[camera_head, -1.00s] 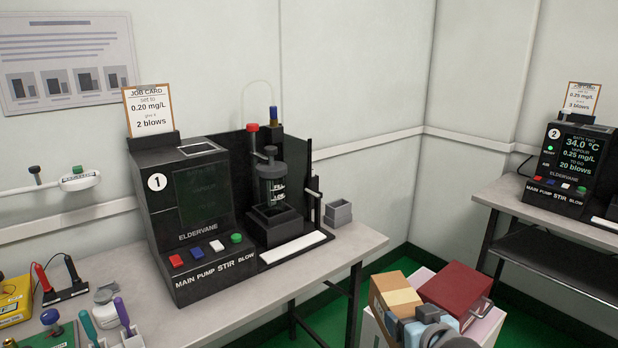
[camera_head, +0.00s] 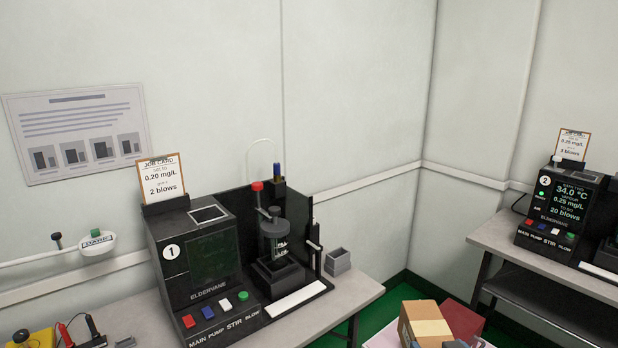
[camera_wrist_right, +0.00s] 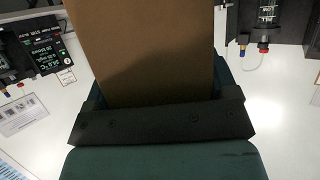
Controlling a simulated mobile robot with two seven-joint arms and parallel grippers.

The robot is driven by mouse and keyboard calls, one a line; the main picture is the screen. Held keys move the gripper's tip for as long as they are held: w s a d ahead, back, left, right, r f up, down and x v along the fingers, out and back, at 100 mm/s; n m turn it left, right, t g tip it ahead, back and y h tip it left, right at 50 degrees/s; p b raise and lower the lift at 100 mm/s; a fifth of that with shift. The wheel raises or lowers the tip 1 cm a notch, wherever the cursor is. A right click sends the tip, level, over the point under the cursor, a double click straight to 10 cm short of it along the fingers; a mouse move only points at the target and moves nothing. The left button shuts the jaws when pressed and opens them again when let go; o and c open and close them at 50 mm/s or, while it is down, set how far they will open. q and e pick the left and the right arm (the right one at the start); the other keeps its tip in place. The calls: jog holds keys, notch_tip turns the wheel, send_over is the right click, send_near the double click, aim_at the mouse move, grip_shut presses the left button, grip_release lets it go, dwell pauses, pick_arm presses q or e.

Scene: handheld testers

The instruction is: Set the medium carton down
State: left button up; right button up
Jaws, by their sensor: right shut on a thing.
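The medium carton, a brown cardboard box with a paler tape band (camera_head: 426,327), is at the bottom edge of the head view, right of bench 1. My right gripper (camera_head: 456,343) is only partly in frame, at the carton's near right side. In the right wrist view the brown carton (camera_wrist_right: 150,45) fills the top middle, between the fingers of my gripper (camera_wrist_right: 155,105), which is shut on it. The carton's lower part and what is under it are hidden. My left gripper is not in view.
A dark red box (camera_head: 463,318) shows behind and right of the carton, and a pale pink surface (camera_head: 384,338) shows left of it. Tester 1 (camera_head: 205,265) stands on the left bench, with a small grey open box (camera_head: 338,262) near its right end. Tester 2 (camera_head: 560,215) stands on the right bench.

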pick_arm(q)
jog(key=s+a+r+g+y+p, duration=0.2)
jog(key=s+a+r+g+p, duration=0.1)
jog(key=p, duration=1.5)
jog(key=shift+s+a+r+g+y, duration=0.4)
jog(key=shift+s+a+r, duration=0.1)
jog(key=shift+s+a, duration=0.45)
pick_arm(e)
jog(key=s+r, duration=0.3)
jog(key=r, duration=0.6)
jog(key=s+r, duration=0.2)
jog(key=r, duration=0.7)
jog(key=shift+s+r, duration=0.4)
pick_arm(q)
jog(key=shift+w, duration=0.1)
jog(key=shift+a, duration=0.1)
